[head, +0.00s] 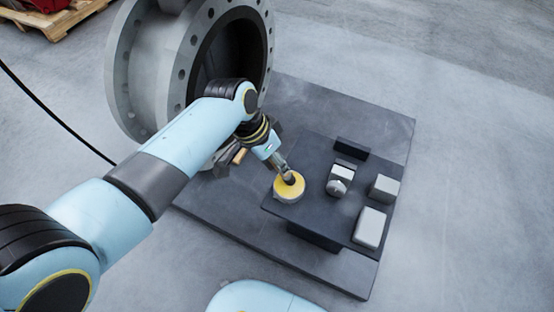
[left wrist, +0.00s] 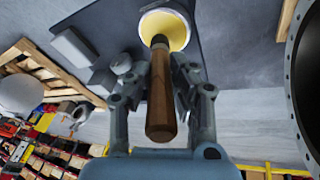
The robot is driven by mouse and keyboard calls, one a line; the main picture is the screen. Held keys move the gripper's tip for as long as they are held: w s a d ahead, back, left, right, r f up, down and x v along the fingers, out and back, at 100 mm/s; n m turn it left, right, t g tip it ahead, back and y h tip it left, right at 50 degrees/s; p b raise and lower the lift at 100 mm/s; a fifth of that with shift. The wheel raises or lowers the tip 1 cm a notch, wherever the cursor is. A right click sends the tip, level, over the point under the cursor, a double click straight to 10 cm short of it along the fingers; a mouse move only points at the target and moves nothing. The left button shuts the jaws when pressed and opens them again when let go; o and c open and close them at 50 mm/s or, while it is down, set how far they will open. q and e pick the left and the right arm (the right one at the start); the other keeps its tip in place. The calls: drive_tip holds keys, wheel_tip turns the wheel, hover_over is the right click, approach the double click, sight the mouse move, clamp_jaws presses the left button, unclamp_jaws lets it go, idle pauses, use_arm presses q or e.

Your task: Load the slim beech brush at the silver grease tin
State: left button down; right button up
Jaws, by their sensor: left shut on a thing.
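The silver grease tin (head: 287,199) stands at the near-left edge of a small dark table, its open top showing yellow grease; it also shows at the top of the left wrist view (left wrist: 163,7). My left gripper (head: 281,164) is above the tin. In the left wrist view, my left gripper (left wrist: 168,72) is shut around the brown wooden brush handle (left wrist: 162,105). The brush's far end (head: 290,178) overlaps the yellow grease; I cannot tell how deep it sits. My right gripper is not in view.
A large grey flanged valve (head: 140,70) stands left of the dark table (head: 310,205). The table also carries a small silver fitting (head: 339,180), pale blocks (head: 369,227) and a dark block (head: 350,148). A pallet (head: 60,22) lies far left.

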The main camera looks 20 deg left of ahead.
use_arm(q)
drive_tip(key=shift+f+b, duration=0.3)
drive_tip(key=shift+f, duration=0.25)
idle(1.7)
wheel_tip(320, 180, up, 2)
drive_tip(key=p, duration=0.3)
drive_tip(key=shift+r, duration=0.15)
wheel_tip(320, 180, up, 5)
drive_tip(key=p, duration=0.5)
drive_tip(key=shift+f, duration=0.2)
